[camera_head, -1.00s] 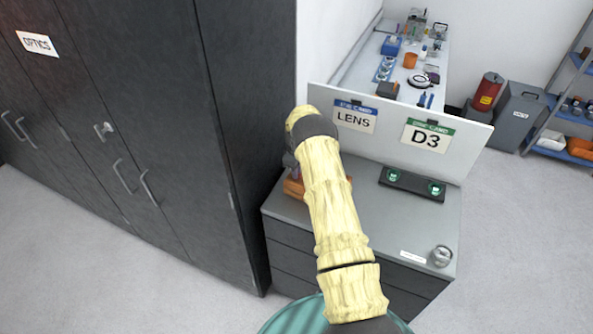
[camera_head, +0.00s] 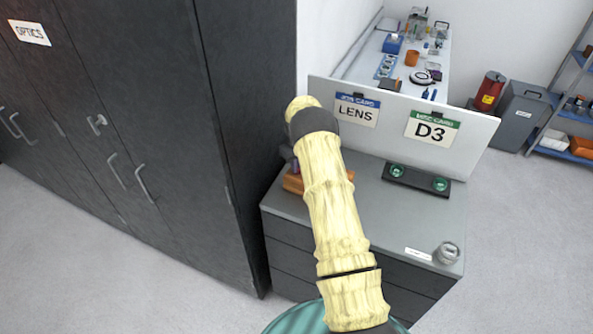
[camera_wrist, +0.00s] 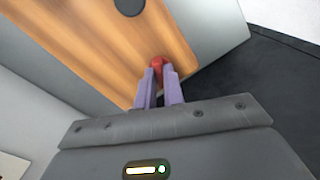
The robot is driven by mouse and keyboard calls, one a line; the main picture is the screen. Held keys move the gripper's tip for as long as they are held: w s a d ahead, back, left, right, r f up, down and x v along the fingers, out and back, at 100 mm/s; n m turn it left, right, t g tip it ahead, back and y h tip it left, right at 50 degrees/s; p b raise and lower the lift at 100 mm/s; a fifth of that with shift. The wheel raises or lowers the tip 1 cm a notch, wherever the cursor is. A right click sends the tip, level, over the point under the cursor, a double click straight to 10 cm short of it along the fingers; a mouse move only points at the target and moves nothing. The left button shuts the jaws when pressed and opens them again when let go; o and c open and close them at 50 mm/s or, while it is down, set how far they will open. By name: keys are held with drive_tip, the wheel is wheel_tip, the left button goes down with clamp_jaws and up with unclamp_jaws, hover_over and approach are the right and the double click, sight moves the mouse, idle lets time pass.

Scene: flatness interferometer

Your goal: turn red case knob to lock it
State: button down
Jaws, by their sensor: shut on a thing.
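The red knob (camera_wrist: 157,62) shows in the wrist view on a wooden case (camera_wrist: 105,45). My gripper (camera_wrist: 160,78) has its two purple fingers closed on the knob, one on each side. In the head view the wooden case (camera_head: 294,184) sits at the back left of the grey drawer cabinet, partly hidden behind my arm. The knob is hidden in the head view, and little of the gripper shows there. I cannot tell how far the knob is turned.
The grey cabinet top (camera_head: 395,222) has a black holder with two green lenses (camera_head: 418,180) and a metal cylinder (camera_head: 447,253). A white partition (camera_head: 387,115) with cards LENS and D3 stands behind. A tall dark locker (camera_head: 245,130) stands close on the left.

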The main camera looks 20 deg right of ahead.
drive_tip(key=m+b, duration=0.3)
drive_tip(key=m, duration=0.3)
drive_tip(key=shift+b, duration=0.35)
drive_tip(key=m+b, duration=0.1)
drive_tip(key=m, duration=0.6)
drive_tip(key=c, duration=1.5)
unclamp_jaws()
drive_tip(key=shift+r, duration=0.15)
wheel_tip(320, 180, up, 17)
drive_tip(key=b, duration=0.3)
